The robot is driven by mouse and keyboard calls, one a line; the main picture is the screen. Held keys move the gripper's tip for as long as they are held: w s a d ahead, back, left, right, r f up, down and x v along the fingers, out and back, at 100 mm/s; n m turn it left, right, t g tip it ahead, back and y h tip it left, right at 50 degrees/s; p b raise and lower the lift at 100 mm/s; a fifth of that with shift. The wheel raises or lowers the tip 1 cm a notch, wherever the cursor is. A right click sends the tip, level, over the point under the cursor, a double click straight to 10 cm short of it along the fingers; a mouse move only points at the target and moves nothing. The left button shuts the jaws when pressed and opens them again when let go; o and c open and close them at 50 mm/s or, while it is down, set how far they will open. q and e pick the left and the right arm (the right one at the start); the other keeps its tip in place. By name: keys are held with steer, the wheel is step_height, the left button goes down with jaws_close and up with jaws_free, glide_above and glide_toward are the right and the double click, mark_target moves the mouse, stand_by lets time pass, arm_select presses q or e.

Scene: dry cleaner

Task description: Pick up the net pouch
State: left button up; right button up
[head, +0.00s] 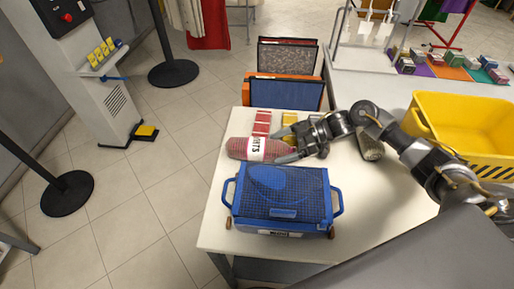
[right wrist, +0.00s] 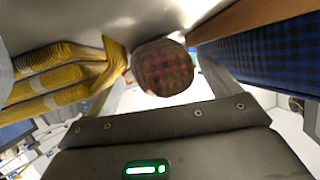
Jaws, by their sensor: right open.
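The net pouch (head: 240,147), a rounded reddish mesh roll with a white lettered band, lies on the white table behind the blue basket. In the right wrist view the pouch's round end (right wrist: 163,68) faces the camera, between the gripper's two fingers. My right gripper (head: 279,146) is open at the right end of the pouch, with one finger on the far side and one on the near side. I cannot tell whether the fingers touch it. My left gripper is not in view.
A blue mesh-lidded basket (head: 283,205) stands just in front of the pouch. Red (head: 262,122) and yellow (head: 289,119) stacks lie behind it. The table's left edge is close to the pouch.

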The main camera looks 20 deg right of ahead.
mark_target(271, 144)
steer(key=c, duration=1.3)
steer(key=shift+o, duration=0.2)
steer(key=shift+w, duration=0.1)
steer(key=shift+r, duration=0.5)
steer(key=shift+s+d+r+b, duration=0.15)
steer(key=shift+r+b, duration=0.45)
steer(key=shift+r, duration=0.65)
steer(key=s+d+r, duration=0.1)
steer(key=s+r, duration=0.2)
steer(key=s, duration=0.1)
steer(key=s+d+r+b, duration=0.1)
steer(key=s+r, duration=0.1)
steer(key=s, duration=0.1)
steer(key=s+d+r, duration=0.1)
steer(key=s+r, duration=0.2)
steer(key=s, duration=0.1)
steer(key=shift+s+d+r+b, duration=0.3)
steer(key=shift+s+b, duration=0.05)
steer(key=shift+b, duration=0.05)
steer(key=shift+s+d+r, duration=0.2)
steer(key=shift+s+r, duration=0.25)
steer(key=shift+s, duration=0.25)
